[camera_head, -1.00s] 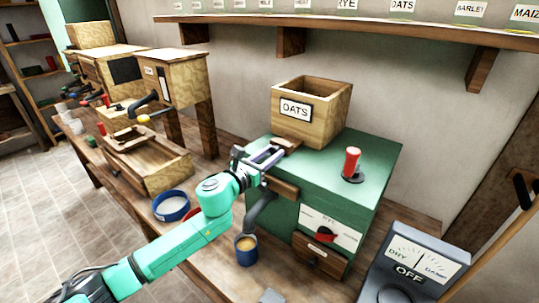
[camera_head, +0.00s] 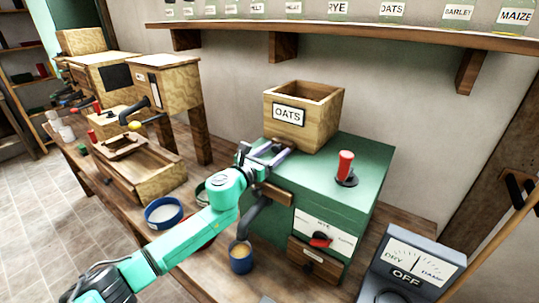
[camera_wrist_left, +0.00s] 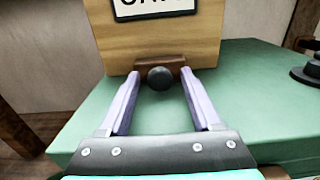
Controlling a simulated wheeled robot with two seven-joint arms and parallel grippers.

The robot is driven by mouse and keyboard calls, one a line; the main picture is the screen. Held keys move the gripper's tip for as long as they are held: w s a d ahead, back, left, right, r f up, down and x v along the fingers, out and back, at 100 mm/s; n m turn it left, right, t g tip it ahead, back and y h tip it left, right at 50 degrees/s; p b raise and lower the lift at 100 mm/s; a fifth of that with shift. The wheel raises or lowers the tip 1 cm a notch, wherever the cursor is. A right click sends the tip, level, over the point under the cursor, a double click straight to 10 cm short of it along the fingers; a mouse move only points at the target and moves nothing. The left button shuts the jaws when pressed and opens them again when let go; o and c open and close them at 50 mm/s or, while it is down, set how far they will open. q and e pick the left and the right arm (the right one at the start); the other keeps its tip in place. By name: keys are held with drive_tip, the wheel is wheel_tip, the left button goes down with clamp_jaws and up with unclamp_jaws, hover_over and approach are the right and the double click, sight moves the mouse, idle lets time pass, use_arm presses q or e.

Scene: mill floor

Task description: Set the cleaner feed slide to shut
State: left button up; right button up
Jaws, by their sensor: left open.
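The cleaner is a green box (camera_head: 335,170) with a wooden feed hopper (camera_head: 312,122) labelled OATS on top. The feed slide (camera_wrist_left: 143,64) is a brown wooden strip at the foot of the hopper, with a dark round knob (camera_wrist_left: 160,78) on its front end. My left gripper (camera_head: 281,149) reaches over the green top to the slide. In the left wrist view its two fingers (camera_wrist_left: 161,75) are apart, one on each side of the knob, with visible gaps. How far the slide goes under the hopper is hidden. My right gripper is not in view.
A red-handled lever (camera_head: 346,166) stands on the green top, right of the hopper. A dial meter reading OFF (camera_head: 408,268) is at the right. A blue cup (camera_head: 241,258) and a blue bowl (camera_head: 164,213) stand by my arm. A jar shelf (camera_head: 340,30) runs above.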

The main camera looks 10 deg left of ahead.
use_arm(q)
drive_tip(key=b+v, duration=0.5)
drive_tip(key=v, duration=0.9)
drive_tip(key=shift+s, duration=0.15)
drive_tip(key=shift+f, duration=0.1)
